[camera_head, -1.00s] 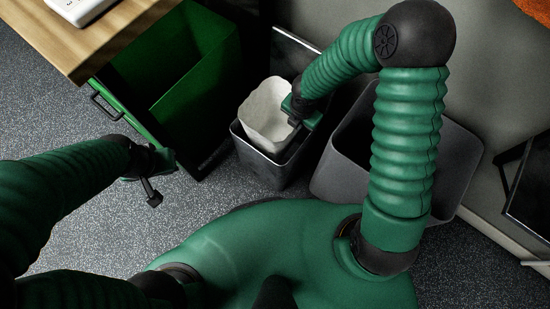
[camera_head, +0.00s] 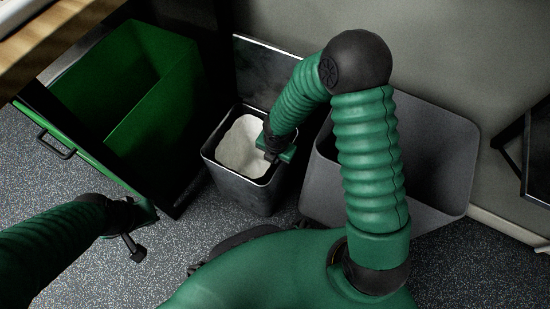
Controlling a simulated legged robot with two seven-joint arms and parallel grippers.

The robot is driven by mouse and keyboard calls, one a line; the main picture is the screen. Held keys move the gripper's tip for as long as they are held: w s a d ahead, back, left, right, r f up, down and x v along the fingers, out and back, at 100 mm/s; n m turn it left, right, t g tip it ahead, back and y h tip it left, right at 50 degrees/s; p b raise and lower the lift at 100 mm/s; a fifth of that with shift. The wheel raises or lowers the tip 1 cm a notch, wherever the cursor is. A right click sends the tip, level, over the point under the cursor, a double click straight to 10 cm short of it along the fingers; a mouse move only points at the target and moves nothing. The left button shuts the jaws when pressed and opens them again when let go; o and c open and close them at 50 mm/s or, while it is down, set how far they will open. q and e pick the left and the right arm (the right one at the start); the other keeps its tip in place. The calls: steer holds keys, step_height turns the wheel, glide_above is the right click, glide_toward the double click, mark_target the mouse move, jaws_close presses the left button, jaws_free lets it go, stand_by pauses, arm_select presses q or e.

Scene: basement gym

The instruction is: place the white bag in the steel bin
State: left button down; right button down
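The steel bin (camera_head: 239,192) is a dark, open-topped rectangular bin on the floor near the middle. The white bag (camera_head: 240,148) is inside its opening, with its top around rim level; its lower part is hidden by the bin walls. My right gripper (camera_head: 272,155) points down at the bag's right edge, over the bin's right rim. Its fingers are small and dark, and I cannot tell whether they still pinch the bag. My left gripper (camera_head: 140,240) is low on the left, apart from both; its finger opening is unclear.
A green open bin (camera_head: 180,105) stands to the left, with a wooden tabletop (camera_head: 55,50) above at the upper left. A larger grey bin (camera_head: 325,180) stands just right of the steel bin, partly behind my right arm. Speckled floor (camera_head: 180,260) is free in front.

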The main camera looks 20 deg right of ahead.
steer(key=shift+f+b, duration=0.3)
steer(key=shift+f, duration=0.3)
steer(key=c, duration=2)
jaws_free()
steer(key=shift+o, duration=0.2)
steer(key=shift+r, duration=0.15)
steer(key=s+r+m+p, duration=0.4)
steer(key=r+m, duration=0.8)
steer(key=s+d+r+m+p, duration=0.1)
steer(key=s+r+m+p, duration=0.4)
steer(key=r+m, duration=0.6)
steer(key=m, duration=0.2)
steer(key=shift+s+r+m+t, duration=0.3)
steer(key=shift+r+t, duration=0.05)
steer(key=shift+t, duration=0.05)
steer(key=shift+d, duration=0.15)
